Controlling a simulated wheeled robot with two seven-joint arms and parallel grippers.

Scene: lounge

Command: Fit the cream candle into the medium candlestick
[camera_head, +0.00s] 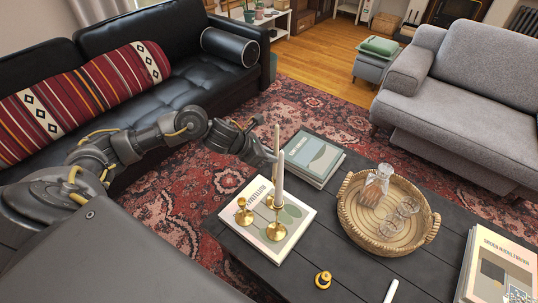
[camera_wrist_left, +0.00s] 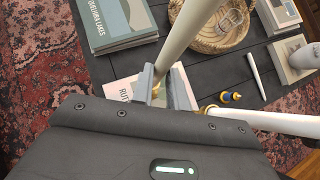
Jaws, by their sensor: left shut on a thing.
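My left gripper (camera_head: 269,157) is shut on a pale, near-upright candle (camera_head: 277,138), which I take as the cream candle. In the left wrist view the held candle (camera_wrist_left: 185,38) runs up from between the fingers (camera_wrist_left: 163,88). Another pale candle (camera_head: 279,180) stands in front of it, above a brass candlestick (camera_head: 276,230). A shorter brass candlestick (camera_head: 243,214) stands to its left on a book. My right gripper is not in view.
The dark table (camera_head: 340,240) also bears a woven tray (camera_head: 365,232) with a decanter and glasses, stacked books (camera_head: 312,158), and a book (camera_head: 500,268) at right. A loose white candle (camera_head: 391,291) is at the front edge. A black sofa (camera_head: 190,75) is behind my arm.

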